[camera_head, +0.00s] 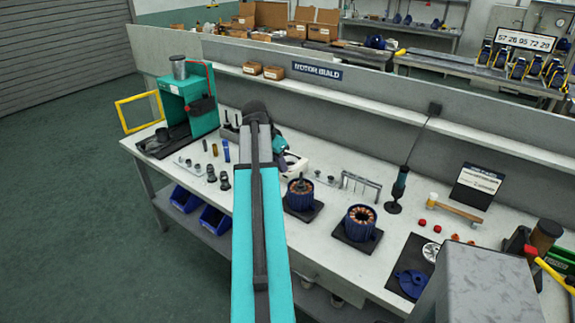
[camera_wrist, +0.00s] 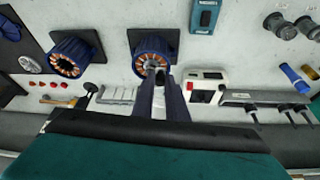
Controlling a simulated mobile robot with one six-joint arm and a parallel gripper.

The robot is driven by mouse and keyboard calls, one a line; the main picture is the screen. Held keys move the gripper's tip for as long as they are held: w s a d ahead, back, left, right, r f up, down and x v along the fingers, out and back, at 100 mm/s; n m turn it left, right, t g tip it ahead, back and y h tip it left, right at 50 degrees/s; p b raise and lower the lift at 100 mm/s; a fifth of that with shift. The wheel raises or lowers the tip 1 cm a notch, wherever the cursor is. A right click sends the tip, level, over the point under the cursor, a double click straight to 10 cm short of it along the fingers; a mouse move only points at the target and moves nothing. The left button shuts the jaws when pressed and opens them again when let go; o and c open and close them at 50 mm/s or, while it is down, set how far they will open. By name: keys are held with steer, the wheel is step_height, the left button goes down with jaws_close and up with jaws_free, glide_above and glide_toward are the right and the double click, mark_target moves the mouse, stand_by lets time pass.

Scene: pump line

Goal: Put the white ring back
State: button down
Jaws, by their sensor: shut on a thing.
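A white disc-shaped part with openings (camera_head: 430,251) lies on a dark mat at the right of the bench, and it also shows at the left of the wrist view (camera_wrist: 29,64). I cannot tell whether it is the white ring. My gripper (camera_wrist: 159,74) is shut on a small greyish part (camera_wrist: 152,66), over the middle of a blue motor stator (camera_wrist: 140,48) with copper windings. Fingers and blur hide most of that part, so its shape and whether it touches the stator are unclear. My arm hides the gripper in the head view.
A second stator (camera_head: 361,221) stands on a dark pad to the right. A bench shelf wall runs behind.

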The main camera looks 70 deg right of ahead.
steer(key=w+a+n+t+b, duration=0.35)
steer(key=w+a+n, duration=0.75)
steer(key=w+a, duration=1.75)
steer(key=w+a+n+t+y, duration=0.1)
steer(key=w+a+n, duration=0.3)
steer(key=a, duration=0.8)
steer(key=w+a+n+y+b, duration=0.1)
steer(key=w+a+n, duration=0.2)
steer(key=a, duration=0.9)
steer(key=w+a+n+t+y+b, duration=0.1)
steer(key=w+a+n, duration=0.3)
steer(key=a, duration=0.8)
steer(key=shift+w+r+n+t+y, duration=0.3)
steer(key=shift+w+r+t+y, duration=0.05)
steer(key=shift+y, duration=0.15)
